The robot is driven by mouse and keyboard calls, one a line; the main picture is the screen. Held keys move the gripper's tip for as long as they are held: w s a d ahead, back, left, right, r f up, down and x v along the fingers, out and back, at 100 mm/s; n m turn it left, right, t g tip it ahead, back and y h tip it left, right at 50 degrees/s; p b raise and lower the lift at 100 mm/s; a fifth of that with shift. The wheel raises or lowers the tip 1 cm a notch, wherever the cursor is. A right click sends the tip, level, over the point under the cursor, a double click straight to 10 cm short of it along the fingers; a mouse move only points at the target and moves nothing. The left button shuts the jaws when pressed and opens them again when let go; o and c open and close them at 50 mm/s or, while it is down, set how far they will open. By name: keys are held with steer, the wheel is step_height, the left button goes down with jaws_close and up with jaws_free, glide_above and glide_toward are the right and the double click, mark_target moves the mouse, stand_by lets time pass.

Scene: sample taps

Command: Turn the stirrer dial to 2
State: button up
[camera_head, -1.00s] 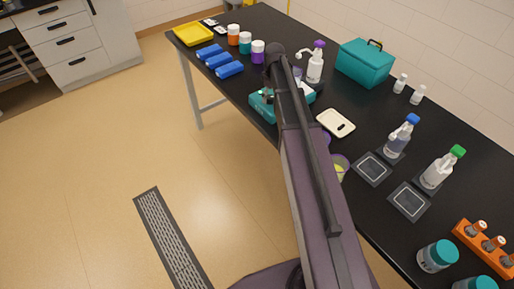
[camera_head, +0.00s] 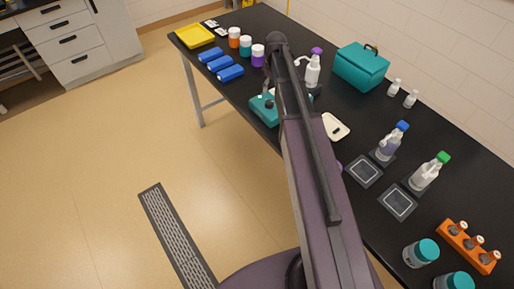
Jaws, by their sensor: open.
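The stirrer (camera_head: 263,113) is a teal device on the black table, left of my arm in the head view. My arm hides its right part. A small dark round part on it may be the dial; its setting is too small to read. What seems to be my gripper (camera_head: 267,96) shows only as a small grey piece at the stirrer, beside my arm. It is open, with no held thing visible. The fingertips are largely hidden, and I cannot tell whether they touch the dial.
Blue boxes (camera_head: 230,73) and lidded jars (camera_head: 258,55) stand beyond the stirrer.

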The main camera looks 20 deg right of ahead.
steer(key=shift+r+p, duration=2.75)
steer(key=shift+r, duration=0.3)
steer(key=s+a+f+m+b, duration=0.3)
steer(key=s+a+f+b, duration=0.3)
steer(key=s+f+b, duration=0.2)
steer(key=s+a+f+m+b, duration=0.3)
steer(key=s+a+f+b, duration=0.3)
steer(key=s+f+b, duration=0.3)
steer(key=s, duration=0.4)
steer(key=shift+h, duration=0.3)
steer(key=shift+r+p, duration=0.3)
